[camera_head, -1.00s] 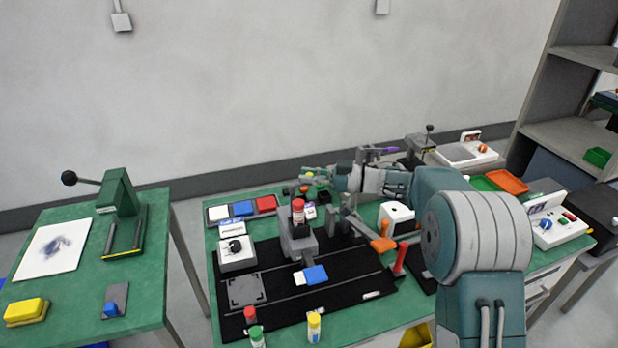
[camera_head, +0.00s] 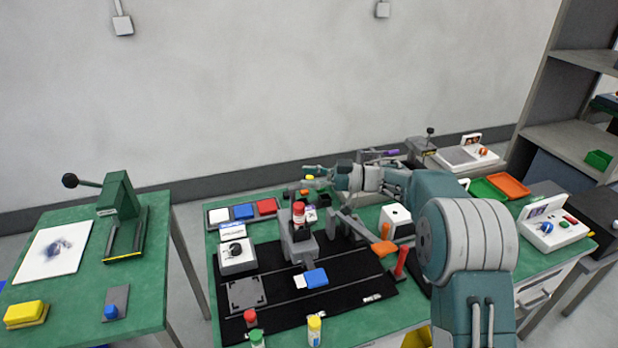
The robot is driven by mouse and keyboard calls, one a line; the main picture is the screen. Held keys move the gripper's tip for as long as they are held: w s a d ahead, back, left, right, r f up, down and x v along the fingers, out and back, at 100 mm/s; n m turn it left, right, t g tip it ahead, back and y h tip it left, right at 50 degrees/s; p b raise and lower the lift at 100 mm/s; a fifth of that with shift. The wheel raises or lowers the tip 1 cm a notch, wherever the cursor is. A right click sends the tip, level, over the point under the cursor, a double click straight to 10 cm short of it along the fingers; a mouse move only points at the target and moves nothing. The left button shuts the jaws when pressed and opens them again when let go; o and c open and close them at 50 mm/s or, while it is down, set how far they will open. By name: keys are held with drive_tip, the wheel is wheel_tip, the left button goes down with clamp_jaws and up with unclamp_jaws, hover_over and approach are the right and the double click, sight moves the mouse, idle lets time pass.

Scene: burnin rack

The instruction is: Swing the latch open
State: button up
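I cannot say for certain which part is the latch. A grey bar with a purple tip (camera_head: 380,152) lies behind my wrist at the back of the green bench. A grey lever with an orange handle (camera_head: 383,248) stands at the right of the black mat. My gripper (camera_head: 307,179) points left over the back of the bench. Its fingers look spread, with a small yellow thing visible between or behind them. I see nothing held. It is apart from the orange handle, and my wrist partly covers the area before the purple-tipped bar.
A grey fixture holding a red-and-white bottle (camera_head: 299,214) stands just in front of my gripper. White, blue and red blocks (camera_head: 243,211) sit to its left. A red upright handle (camera_head: 401,262) and a white box (camera_head: 396,219) stand to the right.

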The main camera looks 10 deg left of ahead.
drive_tip(key=w+d, duration=0.2)
drive_tip(key=d, duration=0.9)
drive_tip(key=shift+d, duration=0.4)
drive_tip(key=shift+f, duration=0.1)
